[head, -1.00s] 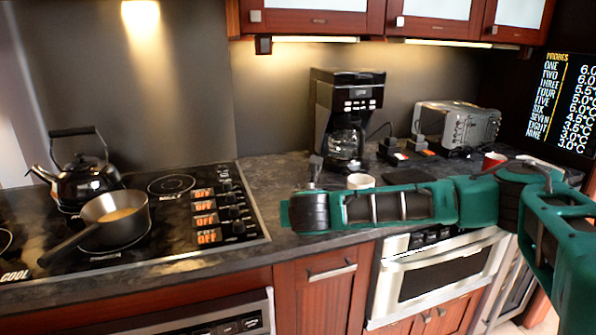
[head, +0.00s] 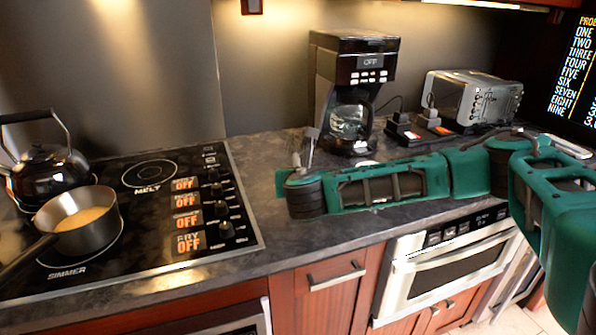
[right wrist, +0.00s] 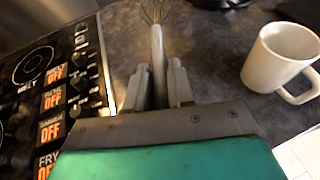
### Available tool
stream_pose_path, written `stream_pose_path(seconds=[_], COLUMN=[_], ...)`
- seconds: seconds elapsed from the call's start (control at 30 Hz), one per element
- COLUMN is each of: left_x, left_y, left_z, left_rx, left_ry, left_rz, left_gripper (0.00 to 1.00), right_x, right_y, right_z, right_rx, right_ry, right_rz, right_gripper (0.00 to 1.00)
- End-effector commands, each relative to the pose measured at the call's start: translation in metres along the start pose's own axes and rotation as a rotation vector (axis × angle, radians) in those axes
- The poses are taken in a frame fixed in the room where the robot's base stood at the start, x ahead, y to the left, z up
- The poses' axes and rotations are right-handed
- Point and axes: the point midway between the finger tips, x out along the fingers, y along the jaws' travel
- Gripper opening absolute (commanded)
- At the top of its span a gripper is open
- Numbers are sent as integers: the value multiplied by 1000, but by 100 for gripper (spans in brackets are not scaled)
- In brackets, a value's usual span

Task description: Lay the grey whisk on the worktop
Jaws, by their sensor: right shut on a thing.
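The grey whisk (right wrist: 156,45) shows in the right wrist view, its handle between the two fingers of my right gripper (right wrist: 158,85). Its wire head points away from the gripper, at the top edge of that view. In the head view my right gripper (head: 304,150) is over the dark stone worktop (head: 258,152), between the cooktop and the coffee maker. I cannot tell whether the whisk touches the worktop (right wrist: 205,45). In the head view the whisk is too small or hidden to make out clearly. My left gripper is not in view.
A white mug (right wrist: 268,62) stands right of the gripper. The coffee maker (head: 352,75) and toaster oven (head: 470,98) stand behind. The cooktop (head: 150,225) on the left holds a saucepan (head: 85,225) and a kettle (head: 45,170). Bare worktop lies around the gripper.

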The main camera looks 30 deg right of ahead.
Motion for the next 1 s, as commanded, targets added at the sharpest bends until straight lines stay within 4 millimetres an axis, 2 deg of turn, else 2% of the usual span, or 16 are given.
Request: stream_pose_path(seconds=[0.3, 1.0], left_x=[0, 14], left_y=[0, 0], left_z=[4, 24], left_rx=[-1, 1], left_ry=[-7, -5], left_rz=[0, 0], left_gripper=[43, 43], right_x=[0, 24], right_y=[0, 0], right_z=[-3, -65], right_rx=[-3, -2], right_ry=[-9, -8], right_rz=[-1, 0], right_gripper=[0, 0])
